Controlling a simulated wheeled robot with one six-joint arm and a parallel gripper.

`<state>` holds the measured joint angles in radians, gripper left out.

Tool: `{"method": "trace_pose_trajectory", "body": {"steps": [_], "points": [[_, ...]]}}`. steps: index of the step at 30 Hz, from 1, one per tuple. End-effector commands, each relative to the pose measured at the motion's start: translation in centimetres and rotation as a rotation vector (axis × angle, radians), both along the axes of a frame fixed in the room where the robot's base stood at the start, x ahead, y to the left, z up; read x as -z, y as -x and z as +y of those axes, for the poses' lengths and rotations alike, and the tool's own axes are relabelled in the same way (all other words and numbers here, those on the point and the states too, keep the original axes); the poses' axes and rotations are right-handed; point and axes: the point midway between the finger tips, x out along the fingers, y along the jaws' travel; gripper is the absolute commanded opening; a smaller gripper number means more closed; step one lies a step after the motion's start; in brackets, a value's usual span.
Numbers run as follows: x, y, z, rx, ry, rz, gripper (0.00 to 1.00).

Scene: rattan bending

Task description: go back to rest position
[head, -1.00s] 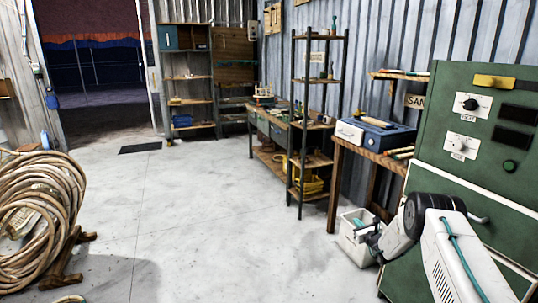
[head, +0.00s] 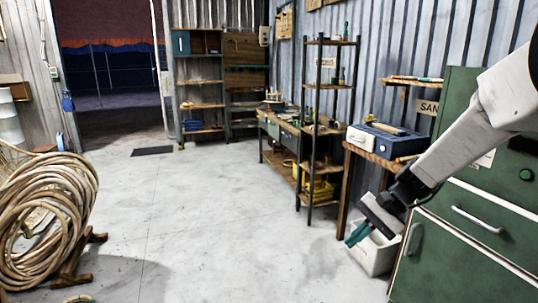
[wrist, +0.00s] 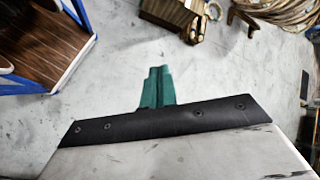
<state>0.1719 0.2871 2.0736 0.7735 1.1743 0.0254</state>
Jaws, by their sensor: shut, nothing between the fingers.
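My gripper (head: 356,234) is at the lower right in the head view, at the end of my white arm, which reaches down from the right edge. Its teal fingers are together and nothing is between them. In the wrist view the teal fingers (wrist: 157,88) lie side by side beyond a dark plate, with bare grey floor around them. In the head view the gripper is in front of a white bin (head: 372,256) and covers part of it; I cannot tell whether they touch.
A green cabinet (head: 450,254) with drawers stands at the right, behind my arm. A wooden bench (head: 362,153) holds a blue toolbox (head: 376,141). A coil of rattan (head: 40,210) rests on a wooden stand at the left. The middle floor (head: 200,210) is clear.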

Motion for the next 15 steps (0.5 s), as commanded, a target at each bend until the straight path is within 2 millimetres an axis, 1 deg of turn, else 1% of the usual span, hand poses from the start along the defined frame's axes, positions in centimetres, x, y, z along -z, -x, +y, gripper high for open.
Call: {"method": "trace_pose_trajectory", "body": {"steps": [1, 2, 3, 5, 6, 12, 15], "points": [[-1.3, 2.5, -0.1, -0.060, 0.047, -0.018, 0.00], [-1.8, 3.9, -0.2, -0.098, 0.078, -0.026, 0.00], [-2.5, 5.7, -0.5, -0.145, 0.118, -0.037, 0.00], [-3.4, 8.4, -0.9, -0.214, 0.178, -0.052, 0.00], [-3.9, 10.2, -1.3, -0.258, 0.219, -0.063, 0.00], [-6.1, 18.1, -3.5, -0.442, 0.416, -0.127, 0.00], [-6.8, 21.4, -4.6, -0.515, 0.511, -0.167, 0.00]]}}
